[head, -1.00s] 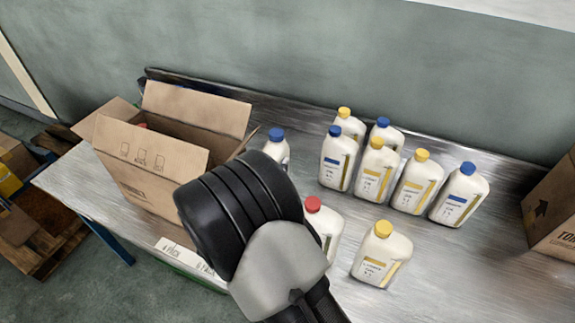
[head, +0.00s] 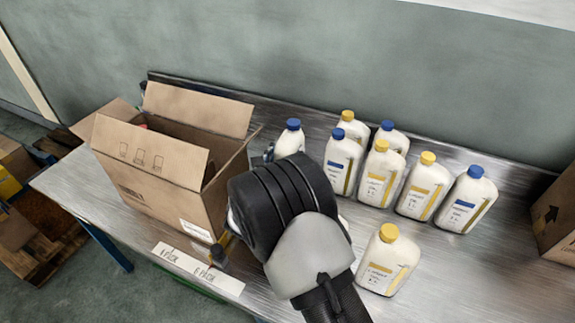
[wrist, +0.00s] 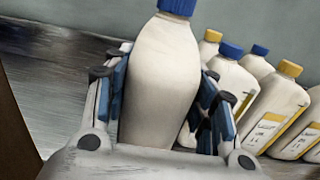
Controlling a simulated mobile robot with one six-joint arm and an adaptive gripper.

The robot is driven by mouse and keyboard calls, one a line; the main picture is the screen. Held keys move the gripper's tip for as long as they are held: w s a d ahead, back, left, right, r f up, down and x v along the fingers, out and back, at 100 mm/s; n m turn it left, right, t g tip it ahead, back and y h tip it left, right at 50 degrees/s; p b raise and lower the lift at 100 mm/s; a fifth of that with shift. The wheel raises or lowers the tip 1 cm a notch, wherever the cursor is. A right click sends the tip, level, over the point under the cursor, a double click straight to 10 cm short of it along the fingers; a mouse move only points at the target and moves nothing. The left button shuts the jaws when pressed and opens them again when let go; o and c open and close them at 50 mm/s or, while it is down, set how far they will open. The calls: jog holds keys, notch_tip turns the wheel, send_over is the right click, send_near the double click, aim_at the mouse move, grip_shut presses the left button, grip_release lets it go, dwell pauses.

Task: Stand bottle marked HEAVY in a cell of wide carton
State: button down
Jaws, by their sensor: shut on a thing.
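My gripper (wrist: 165,88) is shut on a white bottle with a blue cap (wrist: 160,50). The bottle stands nearly upright between the blue-padded fingers, and the side facing the wrist camera shows no label. In the head view the blue-capped bottle (head: 291,138) shows just beyond my dark wrist, which hides its lower part. Whether it touches the table cannot be told. I cannot read HEAVY on any bottle. An open brown carton (head: 150,155) stands left of my gripper with flaps spread; its cells are mostly hidden.
Several white bottles with blue or yellow caps stand right of my gripper, including a near yellow-capped one (head: 388,262). A second brown carton (head: 556,215) is at the right edge. Paper signs (head: 195,268) lie along the metal table's front edge (head: 130,238).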

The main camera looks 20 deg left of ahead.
jog(key=f, duration=0.1)
jog(key=f+b, duration=0.2)
jog(key=f, duration=0.1)
jog(key=shift+w, duration=0.25)
jog(key=c, duration=1.1)
grip_release()
jog(key=shift+f, duration=0.3)
jog(key=o, duration=0.4)
jog(key=shift+s, duration=0.1)
